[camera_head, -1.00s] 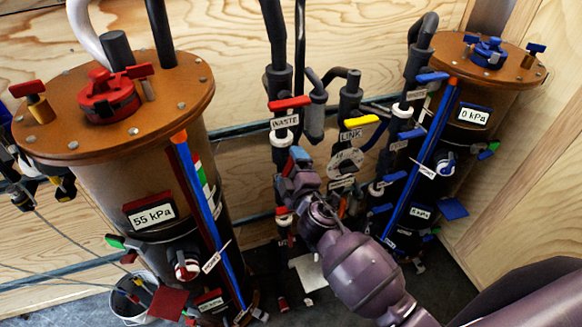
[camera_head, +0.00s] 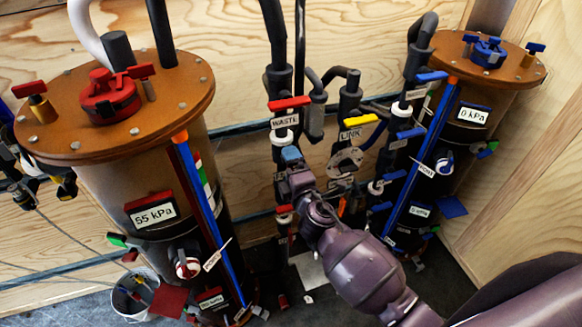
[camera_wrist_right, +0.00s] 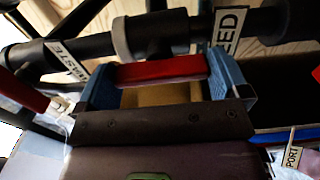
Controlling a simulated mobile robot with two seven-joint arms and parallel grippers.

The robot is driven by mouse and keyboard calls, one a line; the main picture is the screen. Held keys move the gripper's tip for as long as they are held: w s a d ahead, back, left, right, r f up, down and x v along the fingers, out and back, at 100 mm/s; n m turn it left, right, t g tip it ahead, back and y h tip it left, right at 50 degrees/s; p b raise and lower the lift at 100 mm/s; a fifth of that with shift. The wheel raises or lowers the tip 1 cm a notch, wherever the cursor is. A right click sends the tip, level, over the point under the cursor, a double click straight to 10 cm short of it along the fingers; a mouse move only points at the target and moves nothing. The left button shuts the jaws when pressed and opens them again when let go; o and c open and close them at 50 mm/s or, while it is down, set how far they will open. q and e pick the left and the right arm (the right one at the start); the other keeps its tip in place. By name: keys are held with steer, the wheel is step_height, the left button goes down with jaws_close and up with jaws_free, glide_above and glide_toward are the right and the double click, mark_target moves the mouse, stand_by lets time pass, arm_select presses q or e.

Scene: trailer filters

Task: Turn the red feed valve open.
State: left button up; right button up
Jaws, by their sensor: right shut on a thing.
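The red feed valve handle (camera_wrist_right: 162,71) shows in the right wrist view as a red bar crosswise between the two blue fingers of my right gripper (camera_wrist_right: 165,88). The FEED label (camera_wrist_right: 229,36) is on the dark pipe just beyond the right finger. My right gripper is shut on the handle. In the head view my right gripper (camera_head: 291,156) is at the middle pipework, below the red WASTE handle (camera_head: 289,103); it hides the feed handle there. My left gripper is not in view.
A brown-lidded tank (camera_head: 165,110) reading 55 kPa stands left, and another (camera_head: 490,80) reading 0 kPa stands right. A yellow LINK handle (camera_head: 360,120) and several blue handles crowd the pipework right of my gripper. A white bucket (camera_head: 130,300) stands at lower left.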

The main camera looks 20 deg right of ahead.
steer(key=o, duration=0.6)
steer(key=shift+c, duration=0.2)
steer(key=shift+s, duration=0.1)
steer(key=s+b, duration=0.1)
steer(key=s, duration=0.9)
steer(key=shift+s+d, duration=0.2)
steer(key=shift+s, duration=0.15)
